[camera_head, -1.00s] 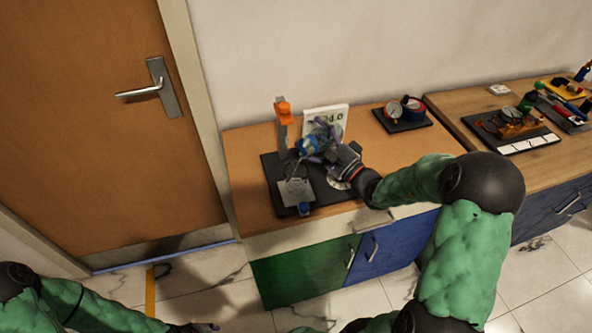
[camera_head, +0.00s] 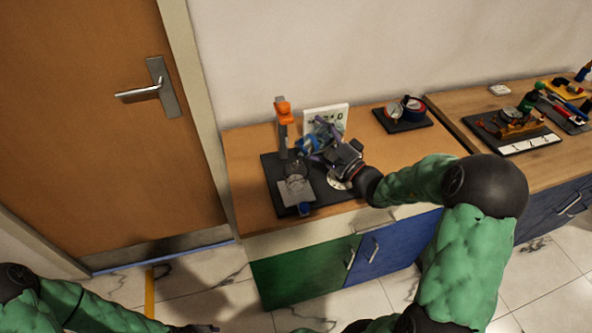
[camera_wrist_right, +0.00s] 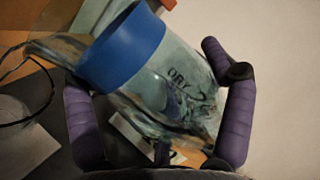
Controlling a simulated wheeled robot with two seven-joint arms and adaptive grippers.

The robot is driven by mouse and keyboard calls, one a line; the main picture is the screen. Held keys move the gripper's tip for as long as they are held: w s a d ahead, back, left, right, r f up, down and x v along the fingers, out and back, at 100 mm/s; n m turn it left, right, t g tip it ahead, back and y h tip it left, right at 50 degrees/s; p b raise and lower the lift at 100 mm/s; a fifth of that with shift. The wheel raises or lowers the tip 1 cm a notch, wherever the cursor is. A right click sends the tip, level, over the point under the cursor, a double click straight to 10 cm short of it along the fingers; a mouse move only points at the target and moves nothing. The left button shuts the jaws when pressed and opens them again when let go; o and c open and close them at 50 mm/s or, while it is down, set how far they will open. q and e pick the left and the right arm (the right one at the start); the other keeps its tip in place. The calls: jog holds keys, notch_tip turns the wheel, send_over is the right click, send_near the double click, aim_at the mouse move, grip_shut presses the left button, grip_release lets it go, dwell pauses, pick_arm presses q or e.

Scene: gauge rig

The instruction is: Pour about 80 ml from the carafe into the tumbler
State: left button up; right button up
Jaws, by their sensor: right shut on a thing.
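The clear glass carafe with a wide blue band (camera_wrist_right: 125,45) is in my right gripper (camera_wrist_right: 160,115). The purple fingers are shut around its body. The carafe is tilted, with its mouth end toward the left in the wrist view. In the head view the carafe's blue band (camera_head: 308,145) and my right gripper (camera_head: 326,146) are above the dark mat. The clear tumbler (camera_head: 296,171) stands to the lower left of the carafe; its rim shows in part in the wrist view (camera_wrist_right: 28,115). Liquid levels are unclear. My left gripper (camera_head: 200,328) is at the bottom edge, its fingers unclear.
A dark mat (camera_head: 281,196) carries a post with an orange top (camera_head: 284,110). A white display panel (camera_head: 338,113) stands behind, partly hidden by my gripper. Gauges on a dark plate (camera_head: 402,124) stand right. Bare wood counter (camera_head: 375,150) lies between.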

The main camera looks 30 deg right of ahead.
jog(key=shift+r, duration=0.1)
jog(key=shift+w+d+f+m+h+p, duration=0.15)
jog(key=shift+d+f+m+p, duration=0.15)
jog(key=shift+m+p, duration=0.3)
jog(key=shift+d+f+m+h+p, duration=0.15)
jog(key=shift+f+m+p, duration=0.15)
jog(key=shift+m+p, duration=0.3)
jog(key=shift+r+m, duration=0.1)
jog(key=shift+m, duration=0.3)
jog(key=shift+a+m+h+p, duration=0.15)
jog(key=shift+m+h+p, duration=0.25)
jog(key=shift+m+p, duration=0.2)
jog(key=shift+a+f+m, duration=0.15)
jog(key=shift+f+m, duration=0.5)
jog(key=shift+m, duration=0.35)
